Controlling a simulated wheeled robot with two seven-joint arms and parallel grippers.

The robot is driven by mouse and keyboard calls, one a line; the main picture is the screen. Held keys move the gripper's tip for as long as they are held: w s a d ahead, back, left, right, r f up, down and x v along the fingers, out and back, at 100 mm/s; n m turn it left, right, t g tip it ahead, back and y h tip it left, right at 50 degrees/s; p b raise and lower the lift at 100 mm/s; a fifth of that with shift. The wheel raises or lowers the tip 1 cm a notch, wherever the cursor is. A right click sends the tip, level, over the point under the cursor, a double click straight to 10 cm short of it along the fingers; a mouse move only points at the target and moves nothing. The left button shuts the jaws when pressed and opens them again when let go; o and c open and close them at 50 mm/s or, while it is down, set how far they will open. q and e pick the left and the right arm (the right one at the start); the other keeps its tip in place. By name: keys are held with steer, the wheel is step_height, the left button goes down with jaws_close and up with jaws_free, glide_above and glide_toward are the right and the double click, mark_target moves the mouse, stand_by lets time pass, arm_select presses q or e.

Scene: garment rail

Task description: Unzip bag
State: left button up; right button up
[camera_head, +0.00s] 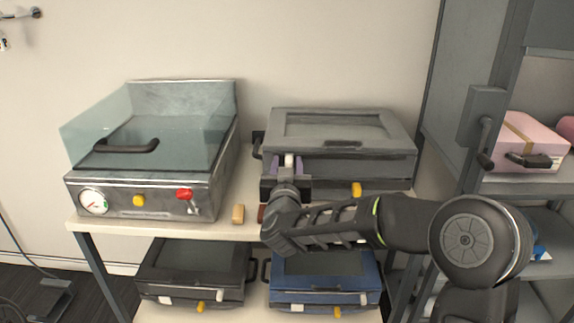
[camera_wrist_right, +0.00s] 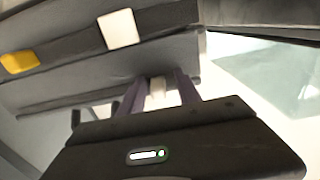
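A grey case (camera_head: 345,165) with a flat lid lies shut on the table top; I take it for the bag. A yellow tab (camera_head: 356,189) is on its front, and it also shows at the left of the right wrist view (camera_wrist_right: 20,62). A white tab (camera_wrist_right: 118,29) is on the case's face in that view. My right gripper (camera_head: 286,164) is at the case's front left. Its purple fingers (camera_wrist_right: 158,90) stand apart, with a white piece between them and gaps on both sides. I cannot tell whether they touch the case. My left gripper is out of view.
A metal machine (camera_head: 140,185) with a glass cover stands left on the table. A small tan block (camera_head: 238,214) lies between it and the case. A black case (camera_head: 195,270) and a blue case (camera_head: 325,280) lie below. A grey shelf rack (camera_head: 520,187) stands right.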

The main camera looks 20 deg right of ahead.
steer(key=v, duration=0.7)
steer(key=shift+s+a+b, duration=0.15)
steer(key=shift+s+b, duration=0.25)
steer(key=shift+f, duration=0.1)
